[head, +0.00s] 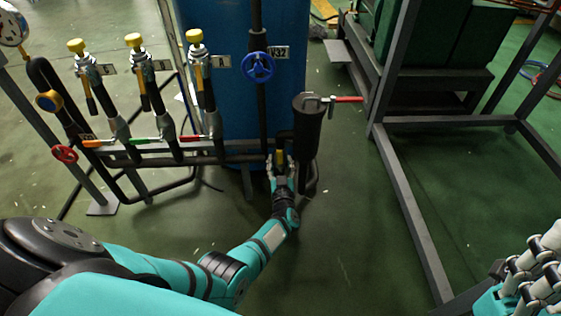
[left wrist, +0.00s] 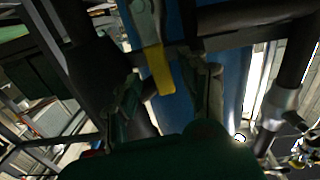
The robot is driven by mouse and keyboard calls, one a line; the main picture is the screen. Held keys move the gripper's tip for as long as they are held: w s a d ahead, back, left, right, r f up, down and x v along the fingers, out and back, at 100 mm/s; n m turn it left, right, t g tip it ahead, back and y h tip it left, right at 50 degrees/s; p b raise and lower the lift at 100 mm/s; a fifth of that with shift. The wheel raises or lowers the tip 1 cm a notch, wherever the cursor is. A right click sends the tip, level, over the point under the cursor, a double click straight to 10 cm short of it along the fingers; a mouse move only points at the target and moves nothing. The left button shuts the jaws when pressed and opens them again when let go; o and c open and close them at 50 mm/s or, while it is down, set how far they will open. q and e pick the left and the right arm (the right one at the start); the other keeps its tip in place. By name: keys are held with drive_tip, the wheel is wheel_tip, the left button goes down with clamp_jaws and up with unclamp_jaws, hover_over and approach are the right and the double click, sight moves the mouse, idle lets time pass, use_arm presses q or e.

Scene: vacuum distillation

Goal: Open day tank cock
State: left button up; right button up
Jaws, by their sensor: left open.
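A small yellow handle (head: 280,156), which looks like the cock's lever, sits on the dark pipework low in front of the blue tank (head: 235,110). In the left wrist view the yellow handle (left wrist: 160,70) hangs down between my fingers, below a metal fitting. My left gripper (head: 281,167) reaches forward from below and is open around the handle, one finger on each side; I cannot tell whether either touches it. The fingers also show in the left wrist view (left wrist: 169,90). My right gripper (head: 535,268) is at the lower right edge, partly cut off, away from the pipework.
A dark cylinder (head: 308,120) with a red-handled valve (head: 347,99) stands right of the handle. A blue handwheel (head: 258,67) is above. Several yellow-capped valves and a red handwheel (head: 65,154) are at left. A grey frame (head: 415,220) stands right; green floor between is clear.

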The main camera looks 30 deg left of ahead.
use_arm(q)
drive_tip(key=v, duration=0.6)
drive_tip(key=shift+s+d, duration=0.2)
drive_tip(key=shift+s, duration=0.05)
drive_tip(key=shift+r, duration=0.1)
